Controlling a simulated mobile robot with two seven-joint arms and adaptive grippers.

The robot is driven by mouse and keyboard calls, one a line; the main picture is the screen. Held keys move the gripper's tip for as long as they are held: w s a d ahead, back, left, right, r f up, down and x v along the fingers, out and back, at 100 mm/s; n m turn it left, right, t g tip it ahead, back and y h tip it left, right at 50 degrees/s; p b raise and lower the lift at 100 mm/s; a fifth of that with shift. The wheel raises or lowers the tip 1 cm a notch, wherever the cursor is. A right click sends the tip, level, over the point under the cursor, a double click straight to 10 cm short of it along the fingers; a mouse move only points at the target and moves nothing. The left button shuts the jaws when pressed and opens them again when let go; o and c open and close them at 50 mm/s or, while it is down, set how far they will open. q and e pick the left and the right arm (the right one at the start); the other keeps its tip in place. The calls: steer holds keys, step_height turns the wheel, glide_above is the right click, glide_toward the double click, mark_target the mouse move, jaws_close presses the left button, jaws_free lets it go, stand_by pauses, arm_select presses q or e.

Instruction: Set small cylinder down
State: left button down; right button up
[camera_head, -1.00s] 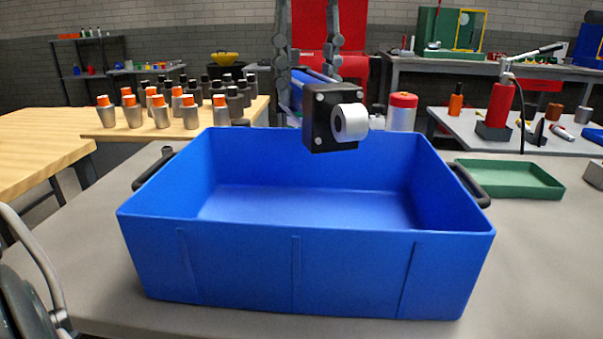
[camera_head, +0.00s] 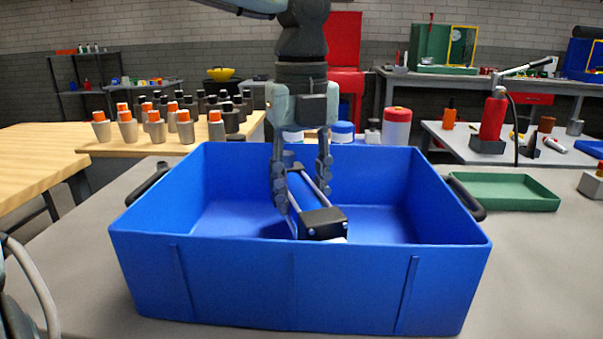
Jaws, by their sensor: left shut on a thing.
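The small cylinder (camera_head: 320,223) has a blue barrel, thin silver rods and a black end block that faces me. It is inside the big blue bin (camera_head: 300,282), tilted with its black end toward the near wall. The near rim hides its lowest part, so I cannot tell whether it touches the bin floor. My left gripper (camera_head: 303,195) points down into the bin, shut on the cylinder with one finger on each side of the barrel. My right gripper is not in view.
The bin stands on a grey table (camera_head: 535,270); its floor is bare left and right of the cylinder. A green tray (camera_head: 505,192) lies to the right. Several orange-capped bottles (camera_head: 155,127) stand on a wooden table behind left. A red-lidded jar (camera_head: 397,125) is behind the bin.

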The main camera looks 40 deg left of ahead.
mark_target(301, 189)
arm_select(q)
steer(key=shift+f, duration=2.05)
steer(key=shift+f, duration=0.1)
steer(key=c, duration=1)
jaws_free()
steer(key=shift+s, duration=0.1)
step_height(301, 189, up, 12)
steer(key=shift+r, duration=0.1)
